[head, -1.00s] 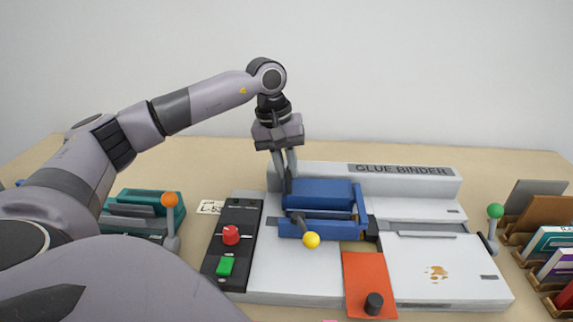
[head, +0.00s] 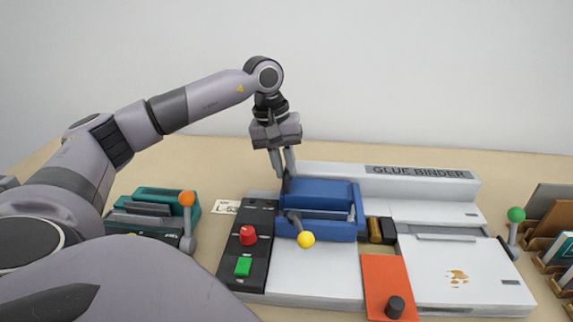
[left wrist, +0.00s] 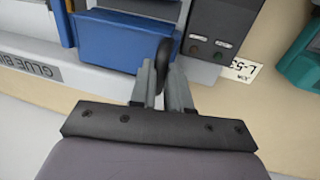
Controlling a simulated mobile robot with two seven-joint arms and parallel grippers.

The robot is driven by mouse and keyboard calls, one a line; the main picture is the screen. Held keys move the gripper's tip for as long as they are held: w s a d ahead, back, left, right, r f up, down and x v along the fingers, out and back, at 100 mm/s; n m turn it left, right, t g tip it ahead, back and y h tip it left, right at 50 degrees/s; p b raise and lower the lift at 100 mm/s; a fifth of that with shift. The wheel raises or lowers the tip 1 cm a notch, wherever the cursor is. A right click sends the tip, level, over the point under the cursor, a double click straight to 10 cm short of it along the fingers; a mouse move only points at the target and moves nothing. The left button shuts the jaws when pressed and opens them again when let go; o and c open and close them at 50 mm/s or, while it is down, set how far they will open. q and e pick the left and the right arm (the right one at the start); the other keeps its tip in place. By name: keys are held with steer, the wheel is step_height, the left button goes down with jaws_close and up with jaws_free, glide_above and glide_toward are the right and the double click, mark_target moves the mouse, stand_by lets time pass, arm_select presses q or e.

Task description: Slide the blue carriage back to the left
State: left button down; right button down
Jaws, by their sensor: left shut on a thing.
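The blue carriage (head: 322,228) sits at the left end of the glue binder's bed, close beside the black control panel (head: 262,222). It has a clamp lever with a yellow knob (head: 306,240). My left gripper (head: 284,178) reaches down behind the carriage's back left corner. In the left wrist view its fingers (left wrist: 163,95) are shut on a dark handle (left wrist: 164,58) beside the blue carriage body (left wrist: 120,42). The fingertips are partly hidden in the head view. My right gripper is not in view.
The glue binder (head: 425,185) has a red knob (head: 248,235), a green button (head: 243,266) and an orange plate (head: 387,280). A brown stain (head: 457,276) marks its right plate. A teal device (head: 150,205) stands left, a rack (head: 548,262) right.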

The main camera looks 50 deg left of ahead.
arm_select(q)
steer(key=c, duration=1.1)
jaws_free()
steer(key=shift+s+a, duration=0.2)
steer(key=shift+a, duration=0.05)
steer(key=shift+r, duration=0.1)
step_height(320, 180, up, 7)
steer(key=a, duration=0.1)
steer(key=shift+s, duration=0.45)
